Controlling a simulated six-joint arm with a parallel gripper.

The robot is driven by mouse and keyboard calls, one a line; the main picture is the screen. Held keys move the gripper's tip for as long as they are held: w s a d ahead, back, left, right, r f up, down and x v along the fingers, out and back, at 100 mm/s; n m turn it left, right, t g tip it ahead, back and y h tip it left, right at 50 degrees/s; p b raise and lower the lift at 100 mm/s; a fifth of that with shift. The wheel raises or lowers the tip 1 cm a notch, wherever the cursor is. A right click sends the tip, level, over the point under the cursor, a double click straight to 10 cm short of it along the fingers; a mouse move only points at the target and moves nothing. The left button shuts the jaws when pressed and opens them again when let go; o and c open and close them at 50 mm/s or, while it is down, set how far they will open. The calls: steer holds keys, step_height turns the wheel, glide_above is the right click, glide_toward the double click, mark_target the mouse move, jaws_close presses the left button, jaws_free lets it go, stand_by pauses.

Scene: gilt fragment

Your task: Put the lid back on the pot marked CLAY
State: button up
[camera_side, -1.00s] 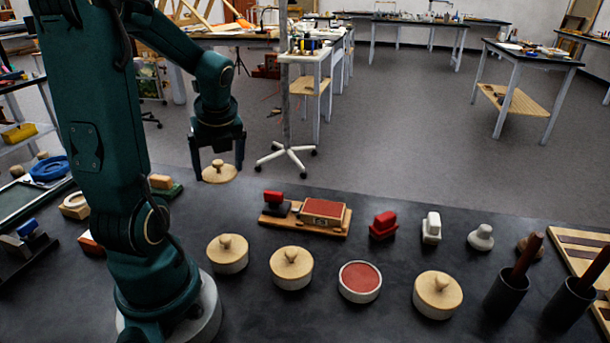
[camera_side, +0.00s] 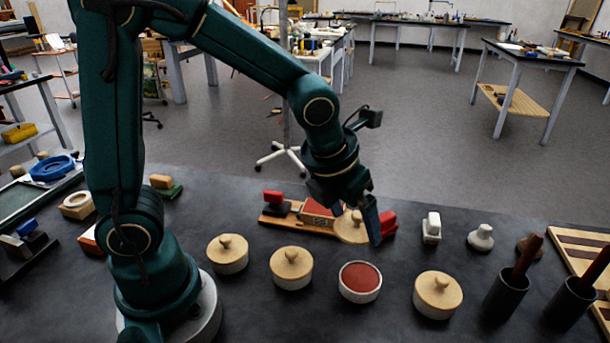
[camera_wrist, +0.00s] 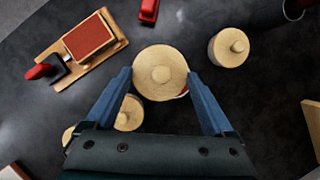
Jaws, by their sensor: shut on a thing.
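My gripper (camera_side: 358,215) is shut on a round wooden lid (camera_side: 350,229) with a knob on top. It holds the lid in the air, tilted to the view, behind and above an open white pot (camera_side: 360,290) with red contents. In the wrist view the lid (camera_wrist: 161,72) sits between the blue fingers of my gripper (camera_wrist: 160,80) and hides most of the open pot; a sliver of red shows at its lower right edge. Other lidded pots stand in the row: one at left (camera_side: 228,254), one beside it (camera_side: 291,268), one at right (camera_side: 437,294). I can read no CLAY marking.
A wooden board with a red pad (camera_side: 318,210) and a red-handled stamp (camera_side: 274,202) lies behind the pots. A red block (camera_side: 388,222), a white block (camera_side: 432,228) and a pale knob (camera_side: 481,238) stand right of it. Dark cups with handles (camera_side: 507,292) stand at far right.

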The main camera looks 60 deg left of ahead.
mark_target(366, 244)
steer(key=d, duration=0.1)
steer(key=d+m, duration=0.1)
steer(key=shift+s+d, duration=0.4)
steer(key=shift+d+f, duration=0.15)
steer(key=shift+f, duration=1.5)
steer(key=shift+d+f, duration=0.1)
steer(key=shift+f, duration=1.5)
steer(key=shift+s+f, duration=0.1)
steer(key=shift+f, duration=0.1)
steer(key=o, duration=1)
steer(key=shift+o, duration=0.2)
steer(key=shift+r, duration=0.1)
steer(key=shift+r, duration=3.45)
